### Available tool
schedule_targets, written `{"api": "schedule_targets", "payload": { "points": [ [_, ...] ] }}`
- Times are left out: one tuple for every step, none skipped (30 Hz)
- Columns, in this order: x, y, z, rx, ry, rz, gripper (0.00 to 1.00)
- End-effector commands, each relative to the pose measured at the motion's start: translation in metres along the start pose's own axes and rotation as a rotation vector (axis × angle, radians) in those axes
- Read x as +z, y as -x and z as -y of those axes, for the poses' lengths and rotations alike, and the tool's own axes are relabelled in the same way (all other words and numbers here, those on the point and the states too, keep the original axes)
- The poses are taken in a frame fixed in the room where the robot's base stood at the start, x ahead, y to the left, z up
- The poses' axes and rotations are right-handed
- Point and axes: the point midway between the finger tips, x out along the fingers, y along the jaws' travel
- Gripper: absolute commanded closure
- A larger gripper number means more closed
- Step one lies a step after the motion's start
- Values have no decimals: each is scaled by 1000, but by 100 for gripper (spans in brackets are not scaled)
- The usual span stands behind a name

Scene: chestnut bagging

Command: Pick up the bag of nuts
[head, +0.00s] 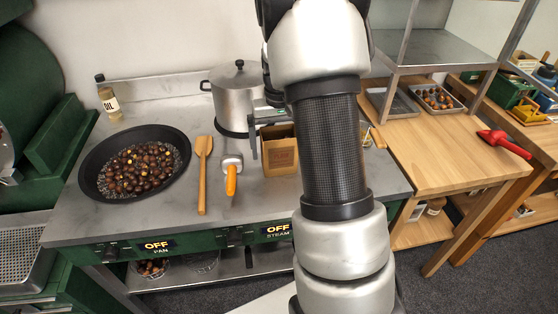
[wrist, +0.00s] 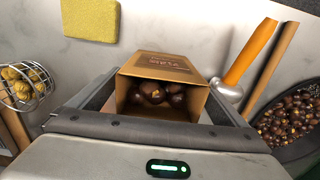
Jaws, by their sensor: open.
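The bag of nuts is an open-topped brown paper bag (head: 280,158) with dark print on its front, standing on the grey counter beside my arm in the head view. In the wrist view the bag (wrist: 168,66) shows its open mouth with several brown chestnuts inside. My gripper (wrist: 166,92) is open, with one finger on each side of the bag in the wrist view. Whether the fingers touch it I cannot tell.
A metal scoop with an orange handle (head: 231,178) and a wooden spatula (head: 203,172) lie left of the bag. A pan of chestnuts (head: 88,190) is further left. A lidded steel pot (head: 233,98) stands behind.

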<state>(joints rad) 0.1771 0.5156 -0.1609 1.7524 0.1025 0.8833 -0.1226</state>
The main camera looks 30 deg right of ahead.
Motion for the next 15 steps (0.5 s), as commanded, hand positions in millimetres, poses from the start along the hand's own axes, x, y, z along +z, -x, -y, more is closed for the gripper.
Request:
{"api": "schedule_targets", "payload": {
  "points": [
    [0, -10, 0, 0, 0, 1, 3],
    [0, -13, 0, 0, 0, 2, 3],
    [0, -17, 0, 0, 0, 1, 3],
    [0, -20, 0, 0, 0, 0, 3],
    [0, -21, 0, 0, 0, -1, 3],
    [-1, -22, 0, 0, 0, -2, 3],
    [-1, -23, 0, 0, 0, -2, 3],
    [-1, -23, 0, 0, 1, -2, 3],
    [-1, -23, 0, 0, 1, -2, 3],
    [-1, -23, 0, 0, 1, -2, 3],
    [-1, -23, 0, 0, 0, -2, 3],
    [-1, -23, 0, 0, 0, -2, 3],
    [-1, -23, 0, 0, 0, -2, 5],
    [-1, -23, 0, 0, 0, -2, 10],
    [-1, -23, 0, 0, 0, -2, 17]
  ]
}}
